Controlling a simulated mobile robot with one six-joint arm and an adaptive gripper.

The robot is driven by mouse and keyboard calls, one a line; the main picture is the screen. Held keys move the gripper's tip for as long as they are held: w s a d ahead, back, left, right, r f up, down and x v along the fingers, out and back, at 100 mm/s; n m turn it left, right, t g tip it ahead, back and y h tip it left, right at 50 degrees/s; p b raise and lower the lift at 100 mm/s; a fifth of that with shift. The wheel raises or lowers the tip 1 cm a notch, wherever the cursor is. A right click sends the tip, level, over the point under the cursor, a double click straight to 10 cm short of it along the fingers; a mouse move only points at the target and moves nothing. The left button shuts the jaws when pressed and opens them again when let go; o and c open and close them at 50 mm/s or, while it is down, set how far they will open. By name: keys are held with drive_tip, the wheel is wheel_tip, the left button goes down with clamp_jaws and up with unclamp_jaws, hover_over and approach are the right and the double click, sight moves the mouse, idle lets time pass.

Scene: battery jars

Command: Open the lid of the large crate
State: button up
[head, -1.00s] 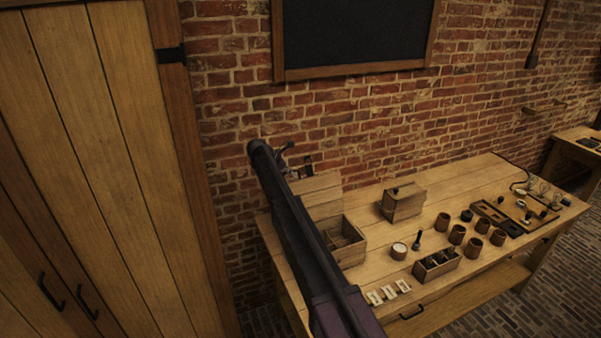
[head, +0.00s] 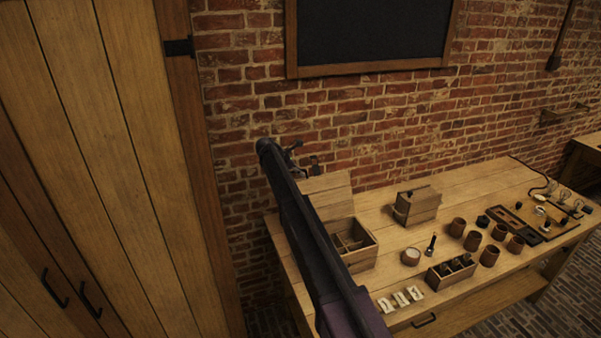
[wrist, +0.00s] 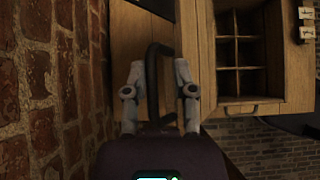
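The large crate (head: 364,252) is a wooden box on the left end of the bench, with open compartments inside. Its wooden lid (head: 327,190) stands raised at the crate's back, toward the brick wall. In the wrist view the crate (wrist: 277,85) is at the upper right and the lid (wrist: 128,38) is left of it. A dark bar handle (wrist: 151,75) shows between the fingers of my gripper (wrist: 159,70). The fingers are apart, with gaps to the handle. In the head view my gripper (head: 293,152) is by the lid's upper left edge, partly hidden by my arm.
On the bench (head: 480,195) stand a smaller lidded wooden box (head: 417,206), several brown jars (head: 472,241), a small jar rack (head: 451,270), white cards (head: 400,299) and a board with bulbs (head: 550,220). The brick wall (wrist: 45,90) is close beside my gripper.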

idle(0.3)
drive_tip(key=w+a+r+p, duration=0.2)
drive_tip(key=a+r+p, duration=0.6)
drive_tip(key=a, duration=0.5)
drive_tip(key=shift+w+a+r, duration=0.15)
drive_tip(key=shift+w+a, duration=0.05)
drive_tip(key=shift+w, duration=0.15)
idle(1.9)
idle(0.5)
drive_tip(key=s+d+f+m+g+y+b, duration=0.1)
drive_tip(key=s+d+f+m+y+b, duration=0.15)
drive_tip(key=s+d+f+m, duration=0.7)
drive_tip(key=s+d+f+m+g+y+b, duration=0.15)
drive_tip(key=s+d+b, duration=0.25)
drive_tip(key=s+d, duration=1.15)
drive_tip(key=s+d+f+m+y+b, duration=0.1)
drive_tip(key=s+d+f+m+b, duration=0.1)
drive_tip(key=s, duration=0.7)
drive_tip(key=s+d+f+m+y+b, duration=0.2)
drive_tip(key=s+d+f+m, duration=0.1)
drive_tip(key=s, duration=0.7)
drive_tip(key=s+d+f+m+y+b, duration=0.1)
drive_tip(key=s+d+m, duration=0.4)
drive_tip(key=s, duration=0.5)
drive_tip(key=shift+f+m+g+b, duration=0.45)
drive_tip(key=shift+f+m+b, duration=0.3)
drive_tip(key=shift+f+m, duration=0.1)
